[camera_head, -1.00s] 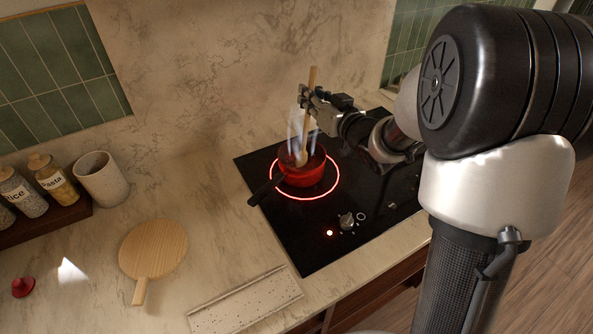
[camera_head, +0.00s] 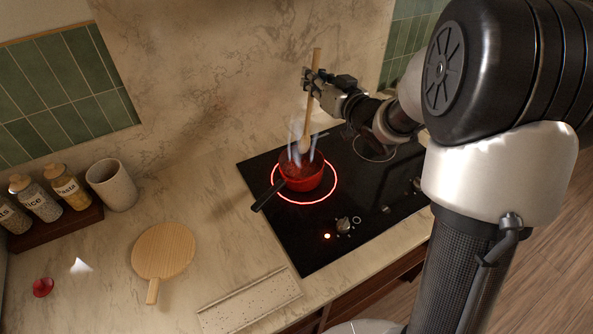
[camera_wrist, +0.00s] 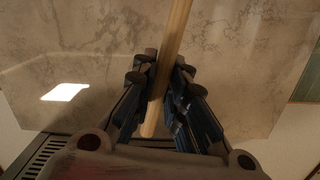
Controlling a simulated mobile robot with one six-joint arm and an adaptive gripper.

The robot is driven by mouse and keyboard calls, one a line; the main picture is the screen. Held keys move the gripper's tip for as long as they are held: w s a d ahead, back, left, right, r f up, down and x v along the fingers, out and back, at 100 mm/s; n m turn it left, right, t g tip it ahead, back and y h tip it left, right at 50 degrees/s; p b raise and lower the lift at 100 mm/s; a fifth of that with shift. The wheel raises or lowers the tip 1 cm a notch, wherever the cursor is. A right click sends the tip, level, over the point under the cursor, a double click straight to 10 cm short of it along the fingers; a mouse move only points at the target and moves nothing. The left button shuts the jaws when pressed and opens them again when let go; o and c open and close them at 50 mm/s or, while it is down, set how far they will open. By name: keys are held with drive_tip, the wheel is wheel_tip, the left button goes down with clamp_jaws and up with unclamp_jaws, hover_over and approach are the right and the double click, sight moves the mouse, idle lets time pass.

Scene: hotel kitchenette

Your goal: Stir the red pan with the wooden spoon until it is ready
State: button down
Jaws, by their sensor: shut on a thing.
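The red pan (camera_head: 302,180) stands on the glowing red ring of the black hob, its dark handle pointing to the lower left. Pale steam rises from it. My gripper (camera_head: 313,84) is above and behind the pan, shut on the wooden spoon (camera_head: 309,115). The spoon is nearly upright, with its head down. The head shows at the far side of the pan, seemingly above the rim, partly veiled by steam. In the wrist view, the fingers (camera_wrist: 158,92) close around the spoon's handle (camera_wrist: 173,48). The pan is not visible there.
A second, unlit ring (camera_head: 374,147) lies right of the pan. Knobs (camera_head: 344,224) and a red light sit at the hob's front. To the left are a round wooden board (camera_head: 163,250), a stone cup (camera_head: 111,184) and a rack of jars (camera_head: 62,226). A marble wall stands behind.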

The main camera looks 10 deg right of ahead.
sight(314, 61)
drive_tip(key=shift+r+p, duration=2.05)
drive_tip(key=shift+r, duration=0.55)
drive_tip(key=shift+f, duration=0.1)
